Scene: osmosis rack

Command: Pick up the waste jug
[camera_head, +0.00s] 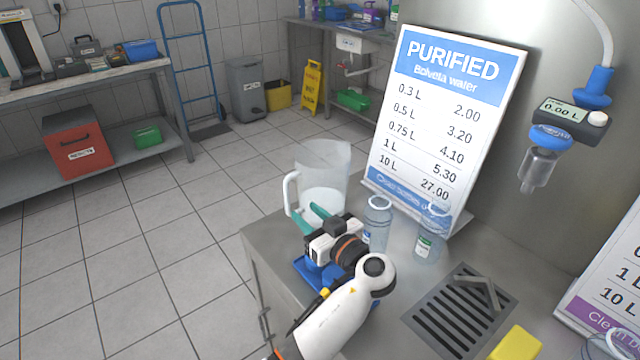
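The waste jug (326,168) is a clear, whitish pitcher with a white handle (289,192) on its left side. It stands upright near the back left corner of the steel counter. My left gripper (304,211) has teal fingertips spread apart, at the lower front of the jug near the base of its handle. I cannot tell whether the fingers touch the jug, and they hide part of its lower side. My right gripper is not in view.
Clear bottles (377,222) stand just right of my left gripper, before a price board (440,115). A blue item (312,272) lies under the gripper. A drain grate (459,310) and yellow sponge-like block (517,343) are at right. Tiled floor is open left.

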